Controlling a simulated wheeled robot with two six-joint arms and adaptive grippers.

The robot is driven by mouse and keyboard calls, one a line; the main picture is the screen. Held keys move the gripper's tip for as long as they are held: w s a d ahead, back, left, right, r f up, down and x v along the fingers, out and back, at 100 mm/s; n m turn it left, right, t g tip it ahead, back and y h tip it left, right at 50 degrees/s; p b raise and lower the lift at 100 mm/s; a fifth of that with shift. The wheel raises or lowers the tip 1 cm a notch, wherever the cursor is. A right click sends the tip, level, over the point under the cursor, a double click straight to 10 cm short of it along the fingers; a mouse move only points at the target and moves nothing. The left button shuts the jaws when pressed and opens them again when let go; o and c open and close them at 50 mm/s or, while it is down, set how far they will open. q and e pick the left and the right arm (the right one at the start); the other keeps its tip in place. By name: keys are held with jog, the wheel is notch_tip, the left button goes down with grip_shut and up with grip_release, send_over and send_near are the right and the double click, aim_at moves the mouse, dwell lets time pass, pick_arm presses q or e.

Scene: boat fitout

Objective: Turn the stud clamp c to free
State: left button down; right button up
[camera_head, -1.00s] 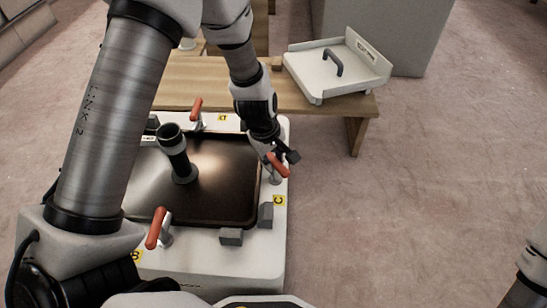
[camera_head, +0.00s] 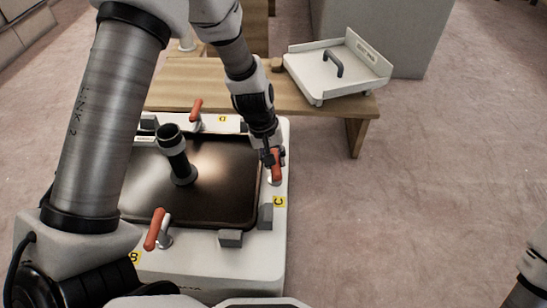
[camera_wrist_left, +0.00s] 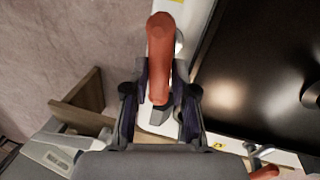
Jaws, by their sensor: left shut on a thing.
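Stud clamp c, with a red-orange handle (camera_head: 276,168), stands on the right rim of the white base beside the yellow C label (camera_head: 279,202). My left gripper (camera_head: 271,156) is at this handle in the head view. In the left wrist view the red handle (camera_wrist_left: 160,65) runs between the two dark fingers (camera_wrist_left: 160,105), and the gripper is shut on it. The fingers hide part of the clamp's foot. My right gripper is out of view; only a piece of my right arm shows at the right edge.
A dark panel (camera_head: 225,195) with a black upright handle (camera_head: 176,153) lies in the white base. Other red clamps stand by labels B (camera_head: 155,230) and D (camera_head: 196,112). A wooden bench (camera_head: 200,88) behind carries a white tray (camera_head: 310,72). Floor to the right is clear.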

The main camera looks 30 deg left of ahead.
pick_arm(q)
jog(key=shift+w+m, duration=0.1)
jog(key=shift+m, duration=0.7)
jog(key=c, duration=1)
grip_release()
jog(key=shift+d, duration=0.1)
jog(key=r, duration=0.4)
jog(key=a+r, duration=0.1)
jog(key=r, duration=0.2)
jog(key=s+a+r, duration=0.1)
jog(key=r, duration=0.3)
jog(key=shift+a+r, duration=0.1)
jog(key=shift+r, duration=0.25)
